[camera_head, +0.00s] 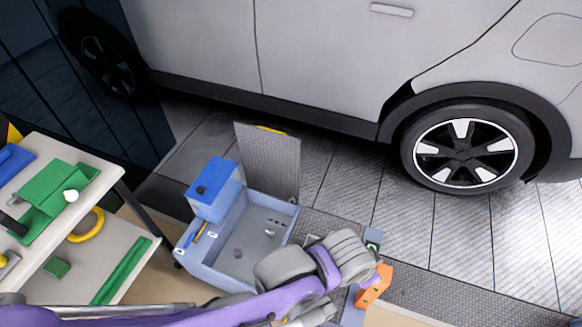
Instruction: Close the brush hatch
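A light blue open bin-like unit (209,264) stands on the floor between the workbench and the car. A grey textured panel (268,165) stands upright at its back right edge, like a raised lid; I take it for the hatch, which is open. Inside the unit is a grey cavity with small parts. A purple and grey arm of mine comes in from the left along the bottom and passes in front of the unit's lower right side. My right gripper does not show.
A blue box (215,190) sits on the unit's back left corner. A small orange piece (374,286) lies near the arm's end. A white workbench (100,190) with green and yellow items stands at left. A silver car (320,50) blocks the back. Tiled floor at right is clear.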

